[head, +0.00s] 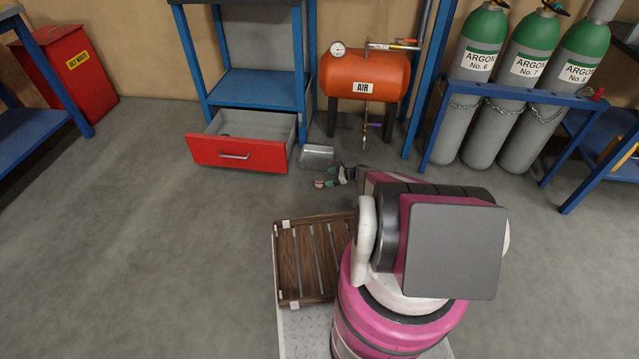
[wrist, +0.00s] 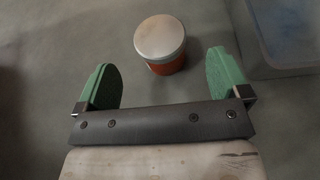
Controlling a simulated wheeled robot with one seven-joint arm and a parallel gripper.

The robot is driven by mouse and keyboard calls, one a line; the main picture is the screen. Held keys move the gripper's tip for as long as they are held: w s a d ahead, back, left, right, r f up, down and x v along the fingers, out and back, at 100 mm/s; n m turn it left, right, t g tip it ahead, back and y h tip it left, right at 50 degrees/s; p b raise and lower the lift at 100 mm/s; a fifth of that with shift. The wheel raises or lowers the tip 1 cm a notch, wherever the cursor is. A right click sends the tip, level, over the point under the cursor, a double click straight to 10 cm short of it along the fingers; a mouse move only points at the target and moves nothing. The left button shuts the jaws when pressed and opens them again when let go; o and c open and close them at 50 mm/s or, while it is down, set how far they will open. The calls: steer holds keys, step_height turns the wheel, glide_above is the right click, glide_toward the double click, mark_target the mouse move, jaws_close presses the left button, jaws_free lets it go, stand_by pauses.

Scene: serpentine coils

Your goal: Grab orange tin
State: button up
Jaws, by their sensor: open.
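The orange tin (wrist: 165,67) has a pale, worn lid and stands upright on the grey floor in the wrist view. It lies ahead of my gripper (wrist: 161,75), between the lines of its two green fingers, with clear space on both sides. The fingers are apart and hold nothing. In the head view the tin (head: 319,183) is small, just left of my gripper (head: 337,178), and my arm hides part of that area.
A grey bin (head: 317,157) stands close behind the tin; a translucent box edge (wrist: 285,70) shows at the wrist view's upper right. An open red drawer (head: 236,154) juts out behind left. An orange air tank (head: 364,74) stands behind. Floor at left is clear.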

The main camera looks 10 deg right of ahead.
mark_target(321, 178)
steer(key=x, duration=0.4)
steer(key=shift+w+a+f, duration=0.1)
steer(key=shift+w+a, duration=0.05)
steer(key=shift+a, duration=0.25)
steer(key=c, duration=1.1)
